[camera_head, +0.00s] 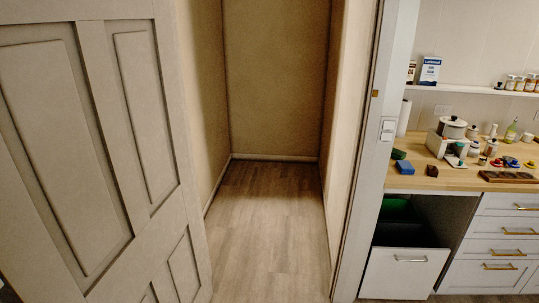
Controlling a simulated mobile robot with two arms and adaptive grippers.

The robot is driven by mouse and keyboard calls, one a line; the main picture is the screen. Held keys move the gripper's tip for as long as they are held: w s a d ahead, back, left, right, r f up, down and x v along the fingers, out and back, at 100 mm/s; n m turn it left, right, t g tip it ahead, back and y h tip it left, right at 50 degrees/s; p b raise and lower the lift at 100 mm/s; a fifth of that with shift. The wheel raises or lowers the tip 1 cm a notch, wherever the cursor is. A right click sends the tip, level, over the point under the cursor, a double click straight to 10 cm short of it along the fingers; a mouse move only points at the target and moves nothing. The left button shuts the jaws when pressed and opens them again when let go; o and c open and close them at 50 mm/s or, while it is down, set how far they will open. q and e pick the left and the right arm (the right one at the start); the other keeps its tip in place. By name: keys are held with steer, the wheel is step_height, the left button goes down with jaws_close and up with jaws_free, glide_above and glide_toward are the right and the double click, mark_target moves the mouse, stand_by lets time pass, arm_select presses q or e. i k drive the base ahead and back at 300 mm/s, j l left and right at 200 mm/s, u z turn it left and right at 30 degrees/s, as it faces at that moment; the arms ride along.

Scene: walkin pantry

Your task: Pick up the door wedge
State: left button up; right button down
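I cannot pick out a door wedge for certain. No wedge shows on the visible floor (265,235) by the open panelled door (120,150), whose bottom edge is mostly out of view. A small dark brown block (432,171) lies on the wooden counter (455,183) at the right, too small to tell what it is. A blue block (404,167) and a small green thing (398,154) lie to its left. Neither of my grippers is in view.
The narrow doorway ahead is clear back to the far wall (275,80). The door frame (372,150) separates it from the counter. Under the counter a pull-out bin (402,272) stands open beside drawers (505,245). Pots, jars and a dark tray (508,177) crowd the counter.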

mark_target(433, 171)
steer(key=z, duration=0.35)
steer(key=i+z, duration=0.45)
steer(key=i+j+z, duration=0.3)
steer(key=z, duration=0.15)
steer(key=i, duration=0.1)
